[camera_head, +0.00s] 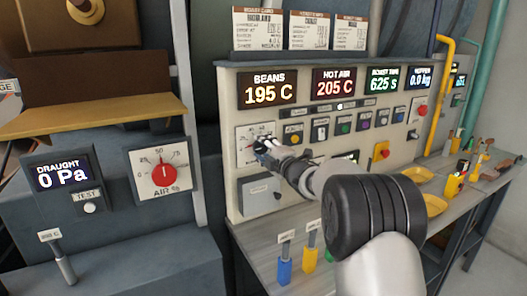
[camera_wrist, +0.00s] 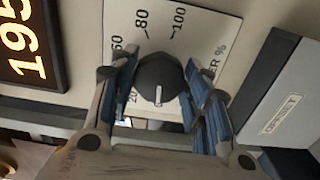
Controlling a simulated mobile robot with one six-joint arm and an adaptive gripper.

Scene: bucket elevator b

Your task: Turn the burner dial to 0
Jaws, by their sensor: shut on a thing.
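The burner dial (camera_wrist: 160,72) is a round dark knob with a white pointer mark on its lower half, pointing down in the wrist view. It sits on a white scale plate (camera_wrist: 205,25) marked 80 and 100, with "ER %" beside it. A partly covered 20 shows at the knob's lower left. My gripper (camera_wrist: 161,80) is shut on the dial, with one blue-padded finger on each side. In the head view the plate (camera_head: 243,157) shows at the panel's left end, with my gripper (camera_head: 264,147) covering the dial.
The control panel has a BEANS display (camera_head: 267,90) reading 195 C and a HOT AIR display (camera_head: 333,88) reading 205 C. A grey box (camera_head: 262,194) sits below the dial. A separate red AIR % dial (camera_head: 164,175) is at left. Blue and yellow levers rise from the counter.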

